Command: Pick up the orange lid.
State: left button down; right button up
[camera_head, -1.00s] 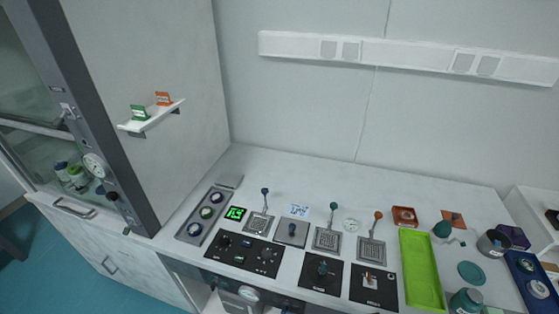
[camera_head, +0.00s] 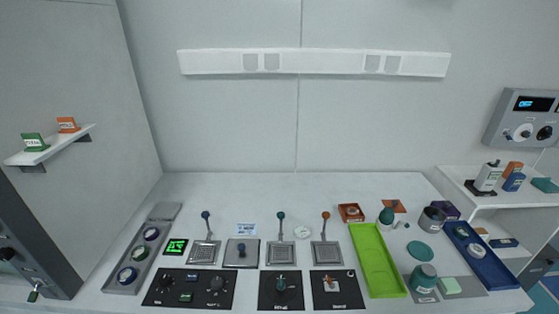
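No clearly recognisable orange lid shows. Two orange things lie at the back right of the white bench. One is a small square orange tray (camera_head: 351,212) with a round piece in it. The other is a flat orange square (camera_head: 397,205), partly hidden behind a dark green bulb-shaped object (camera_head: 387,216). I cannot tell whether either is the lid. A flat round teal disc (camera_head: 420,250) lies nearer the front, behind a teal jar (camera_head: 424,277). Neither of my grippers is in view.
A lime green tray (camera_head: 378,262) and a blue tray (camera_head: 480,256) lie on the bench's right part. Lever-topped square plates and black control panels (camera_head: 188,288) fill the middle and left. A white shelf (camera_head: 500,192) with bottles stands right. The bench's back strip is clear.

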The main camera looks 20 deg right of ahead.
aim_at(396, 205)
jog(key=z, duration=1.55)
jog(key=i+l+u, duration=0.1)
jog(key=l, duration=0.35)
jog(key=i+l+u, duration=0.15)
jog(key=l, duration=0.3)
jog(key=i+l+u, duration=0.1)
jog(key=l, duration=0.4)
jog(key=i+l+u, duration=0.15)
jog(key=l, duration=0.35)
jog(key=i+l+u, duration=0.1)
jog(key=l, duration=0.4)
